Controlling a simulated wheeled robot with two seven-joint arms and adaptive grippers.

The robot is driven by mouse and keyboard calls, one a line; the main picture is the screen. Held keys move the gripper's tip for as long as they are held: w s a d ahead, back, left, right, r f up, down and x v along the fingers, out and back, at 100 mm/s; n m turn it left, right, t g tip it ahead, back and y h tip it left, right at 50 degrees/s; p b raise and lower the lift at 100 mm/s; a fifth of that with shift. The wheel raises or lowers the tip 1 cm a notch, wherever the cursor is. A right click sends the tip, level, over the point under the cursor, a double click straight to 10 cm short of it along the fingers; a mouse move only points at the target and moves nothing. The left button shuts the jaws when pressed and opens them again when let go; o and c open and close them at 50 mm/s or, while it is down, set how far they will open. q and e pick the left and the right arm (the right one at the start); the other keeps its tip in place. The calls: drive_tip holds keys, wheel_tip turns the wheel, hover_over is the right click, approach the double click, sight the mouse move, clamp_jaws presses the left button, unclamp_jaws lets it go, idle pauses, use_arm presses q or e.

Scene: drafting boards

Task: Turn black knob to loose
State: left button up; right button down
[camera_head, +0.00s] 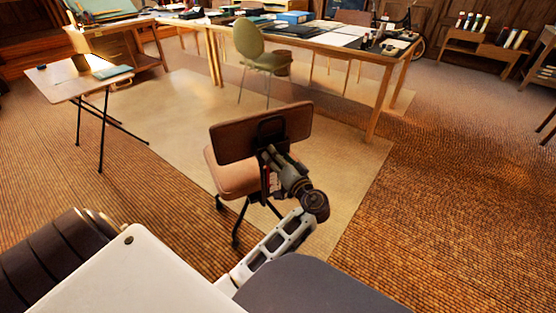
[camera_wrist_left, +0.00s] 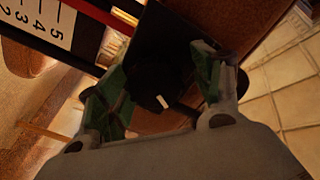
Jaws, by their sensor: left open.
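The chair (camera_head: 262,135) with a brown backrest and tan seat stands in the middle of the head view, its back toward me. My left gripper (camera_head: 272,160) is at the rear of its backrest, partly hidden by my own arm. In the left wrist view, the black knob (camera_wrist_left: 150,88) with a short white mark lies between the green-padded fingers of my open left gripper (camera_wrist_left: 158,78). I cannot tell whether either finger touches it. The knob is dark against a black part behind it. A white scale plate (camera_wrist_left: 45,18) with numbers is at upper left. My right gripper is out of view.
A long table (camera_head: 340,48) with papers stands behind the chair, with a green chair (camera_head: 255,50) at its near side. A small folding table (camera_head: 65,85) is at left. Shelves (camera_head: 480,47) stand at the back right. The floor to the right is clear.

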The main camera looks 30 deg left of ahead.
use_arm(q)
wheel_tip(320, 180, up, 9)
drive_tip(key=shift+r, duration=0.2)
idle(0.4)
idle(0.6)
drive_tip(key=shift+w+m, duration=0.15)
drive_tip(key=shift+m, duration=0.15)
drive_tip(key=w+d+f+m+t+h, duration=0.25)
drive_tip(key=d+f+h, duration=0.25)
drive_tip(key=d+h, duration=0.4)
drive_tip(key=w+d+f+m+t+h, duration=0.1)
drive_tip(key=w+d+f+m+h, duration=0.15)
drive_tip(key=d+f+h, duration=0.45)
drive_tip(key=s+d+f+g+h, duration=0.1)
drive_tip(key=s+d+f+g, duration=0.1)
drive_tip(key=s+f, duration=0.9)
drive_tip(key=s+d+f+g+h, duration=0.2)
drive_tip(key=s+f+g, duration=0.3)
drive_tip(key=s+f, duration=0.6)
drive_tip(key=s+p, duration=0.1)
drive_tip(key=s, duration=0.5)
drive_tip(key=shift+d+f, duration=0.25)
drive_tip(key=shift+d, duration=0.1)
